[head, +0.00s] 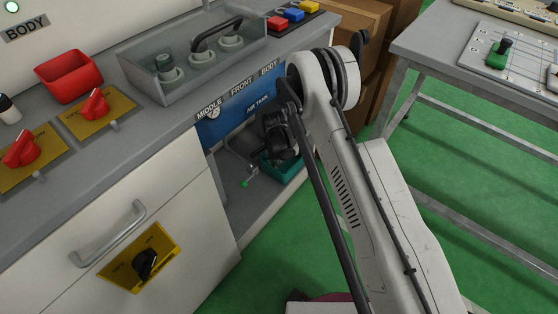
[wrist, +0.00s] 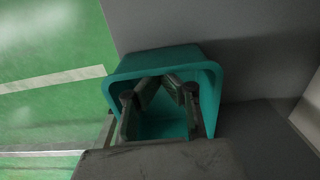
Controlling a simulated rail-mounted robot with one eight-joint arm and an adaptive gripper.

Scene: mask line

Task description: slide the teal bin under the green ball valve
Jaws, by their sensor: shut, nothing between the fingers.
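The teal bin (head: 287,170) is low in the open bay under the counter, partly hidden behind my gripper in the head view. In the wrist view the teal bin (wrist: 158,62) shows its open top, with a rounded rim. My gripper (wrist: 161,84) is shut and empty, its fingers seen within the bin's opening; whether they touch a wall I cannot tell. In the head view my gripper (head: 281,150) is dark and its fingertips are hard to make out. The green ball valve (head: 244,183) is on a pipe below the blue tank, left of the bin and apart from it.
The blue air tank (head: 238,108) hangs above the bay. A white cabinet front (head: 150,190) with a handle bounds the bay on the left. Brown boxes (head: 358,30) stand behind my arm. Green floor (head: 285,265) is open in front.

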